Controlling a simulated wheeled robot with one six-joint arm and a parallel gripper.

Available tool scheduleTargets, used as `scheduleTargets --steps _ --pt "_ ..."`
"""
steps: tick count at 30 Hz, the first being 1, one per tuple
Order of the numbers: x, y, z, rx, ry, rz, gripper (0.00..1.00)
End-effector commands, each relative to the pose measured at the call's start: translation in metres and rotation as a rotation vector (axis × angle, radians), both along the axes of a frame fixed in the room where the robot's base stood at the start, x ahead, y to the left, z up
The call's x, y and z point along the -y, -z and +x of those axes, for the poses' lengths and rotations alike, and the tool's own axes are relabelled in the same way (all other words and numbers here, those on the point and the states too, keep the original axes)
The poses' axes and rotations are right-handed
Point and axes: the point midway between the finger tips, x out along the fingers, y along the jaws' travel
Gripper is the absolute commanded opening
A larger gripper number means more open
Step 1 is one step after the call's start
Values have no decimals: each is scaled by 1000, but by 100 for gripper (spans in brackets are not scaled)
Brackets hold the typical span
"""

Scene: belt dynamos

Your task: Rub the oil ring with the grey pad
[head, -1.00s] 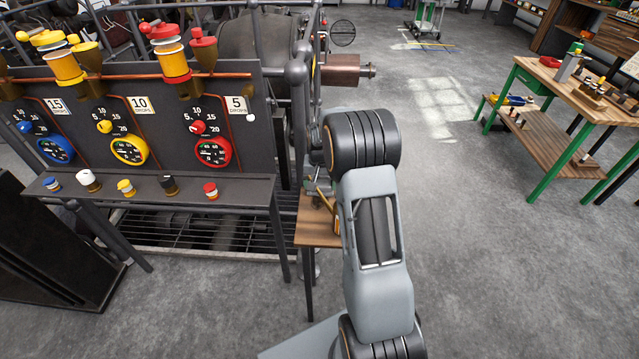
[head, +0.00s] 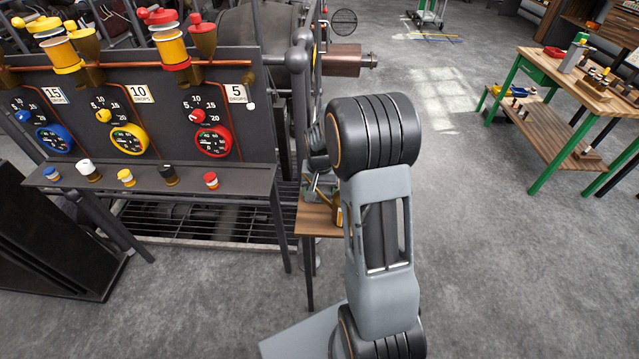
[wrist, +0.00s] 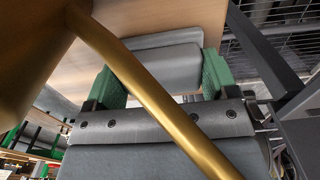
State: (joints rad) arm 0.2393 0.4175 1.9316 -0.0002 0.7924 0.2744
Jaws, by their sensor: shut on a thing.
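My gripper (wrist: 160,68) shows in the wrist view with its green-faced fingers on either side of a grey pad (wrist: 168,66). It is shut on the pad, beside a wooden surface. A brass-coloured tube (wrist: 150,90) crosses close in front of the camera and hides part of the gripper. In the head view my arm hides most of the gripper's area, above a small wooden table (head: 316,222). I cannot make out the oil ring in either view.
A dark panel (head: 130,90) with coloured oilers and dials stands at the left, with several small knobs on its ledge (head: 150,180). Dark railings stand beside my arm. A green-legged workbench (head: 565,80) stands at the right. The floor between is clear.

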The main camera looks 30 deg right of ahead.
Motion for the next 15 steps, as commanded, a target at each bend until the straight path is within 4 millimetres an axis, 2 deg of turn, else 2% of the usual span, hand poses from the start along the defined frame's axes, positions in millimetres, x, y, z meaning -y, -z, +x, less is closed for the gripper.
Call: scheduleTargets --steps 6,15 --pt "-5 2 -11 -7 1 2 60" --pt "-6 1 -11 -6 1 1 60"
